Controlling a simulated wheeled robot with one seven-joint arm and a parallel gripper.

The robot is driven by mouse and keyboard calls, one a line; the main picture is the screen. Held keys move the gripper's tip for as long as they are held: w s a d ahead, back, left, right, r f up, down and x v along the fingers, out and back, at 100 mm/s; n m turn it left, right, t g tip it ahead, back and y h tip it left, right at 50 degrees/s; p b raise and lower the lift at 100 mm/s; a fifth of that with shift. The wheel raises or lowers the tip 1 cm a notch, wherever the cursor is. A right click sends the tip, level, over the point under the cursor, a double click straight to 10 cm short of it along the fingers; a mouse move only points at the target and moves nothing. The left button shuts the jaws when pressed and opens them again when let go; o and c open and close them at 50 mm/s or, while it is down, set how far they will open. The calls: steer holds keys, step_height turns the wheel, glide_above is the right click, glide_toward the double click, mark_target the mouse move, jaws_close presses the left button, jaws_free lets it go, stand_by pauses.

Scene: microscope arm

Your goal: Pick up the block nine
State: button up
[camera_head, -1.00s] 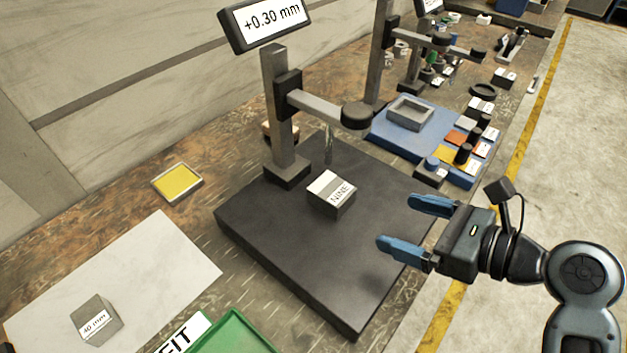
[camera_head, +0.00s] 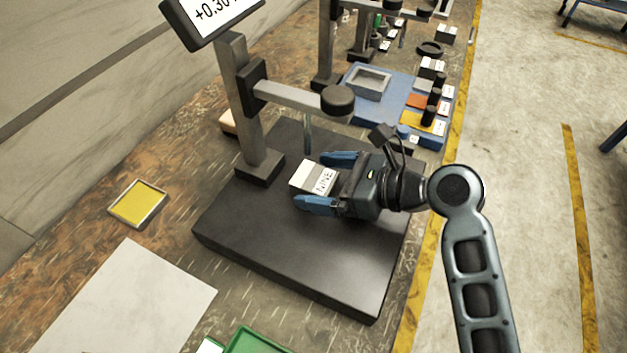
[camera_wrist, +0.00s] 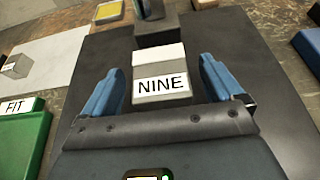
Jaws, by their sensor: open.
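The block nine (camera_head: 314,178) is a grey block with a white label reading NINE. It sits on the dark base plate (camera_head: 290,260) of the gauge stand, just to the right of its post. My gripper (camera_head: 328,181) has its blue fingers on either side of the block. In the wrist view the block (camera_wrist: 160,76) stands between the two open fingers (camera_wrist: 160,85), with a gap visible on each side.
The gauge post (camera_head: 245,110) and its horizontal arm with a dark round end (camera_head: 338,98) and a thin probe (camera_head: 308,133) stand close to the block. A blue tray (camera_head: 390,95) lies behind. A green bin (camera_head: 255,342) and a yellow pad (camera_head: 138,203) are at left.

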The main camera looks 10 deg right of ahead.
steer(key=shift+x, duration=0.9)
jaws_close()
steer(key=shift+r, duration=0.2)
